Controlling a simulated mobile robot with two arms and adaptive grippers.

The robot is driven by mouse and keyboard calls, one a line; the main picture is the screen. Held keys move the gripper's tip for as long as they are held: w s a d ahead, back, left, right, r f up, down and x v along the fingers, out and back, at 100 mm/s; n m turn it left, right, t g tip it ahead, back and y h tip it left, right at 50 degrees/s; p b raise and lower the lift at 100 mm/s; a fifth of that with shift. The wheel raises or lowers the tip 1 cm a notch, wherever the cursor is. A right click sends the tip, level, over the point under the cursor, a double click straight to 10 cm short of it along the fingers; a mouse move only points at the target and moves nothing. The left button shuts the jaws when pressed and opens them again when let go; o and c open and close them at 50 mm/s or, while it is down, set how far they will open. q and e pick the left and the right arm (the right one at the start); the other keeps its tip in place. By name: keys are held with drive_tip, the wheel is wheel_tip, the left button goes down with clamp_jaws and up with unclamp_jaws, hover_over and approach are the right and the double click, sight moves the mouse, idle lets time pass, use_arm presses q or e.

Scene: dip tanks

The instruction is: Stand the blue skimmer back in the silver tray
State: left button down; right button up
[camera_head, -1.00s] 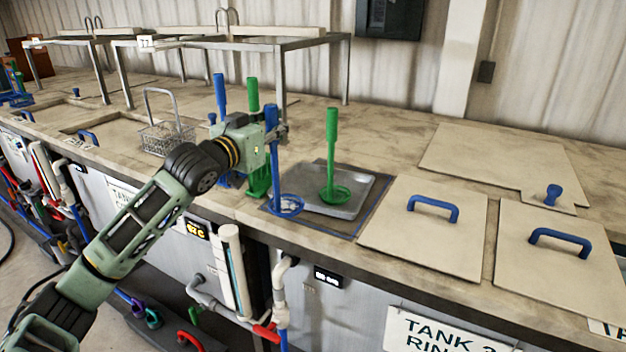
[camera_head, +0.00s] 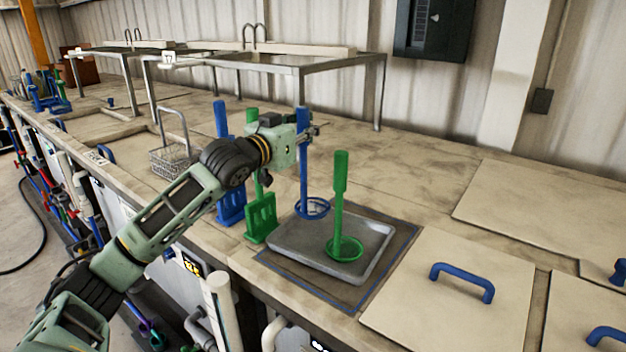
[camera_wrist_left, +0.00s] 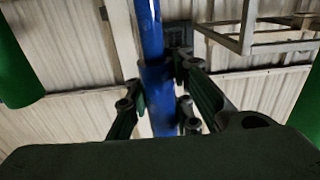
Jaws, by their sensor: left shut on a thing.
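The blue skimmer (camera_head: 303,173) is upright, its ring-shaped head low over the back left part of the silver tray (camera_head: 297,260). I cannot tell whether the head touches the tray. My left gripper (camera_head: 308,133) is shut on the upper part of its handle. In the left wrist view the blue handle (camera_wrist_left: 152,60) stands between the fingers of my left gripper (camera_wrist_left: 160,95). A green skimmer (camera_head: 339,190) stands upright in the front right part of the tray. My right gripper is not in view.
The tray lies on a dark mat with a blue border (camera_head: 385,275). A blue paddle (camera_head: 231,205) and a green paddle (camera_head: 262,215) stand just left of it. A wire basket (camera_head: 172,158) is further left. A lid with a blue handle (camera_head: 462,280) lies to the right.

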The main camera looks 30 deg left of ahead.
sight(301, 161)
use_arm(q)
wheel_tip(301, 161, down, 6)
drive_tip(key=shift+r+p, duration=0.1)
drive_tip(key=shift+p, duration=0.6)
drive_tip(key=shift+f, duration=0.5)
drive_tip(key=c, duration=2.3)
unclamp_jaws()
drive_tip(key=shift+f, duration=0.25)
drive_tip(key=o, duration=0.7)
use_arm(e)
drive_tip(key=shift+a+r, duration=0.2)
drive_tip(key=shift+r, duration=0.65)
use_arm(q)
drive_tip(key=shift+o, duration=0.2)
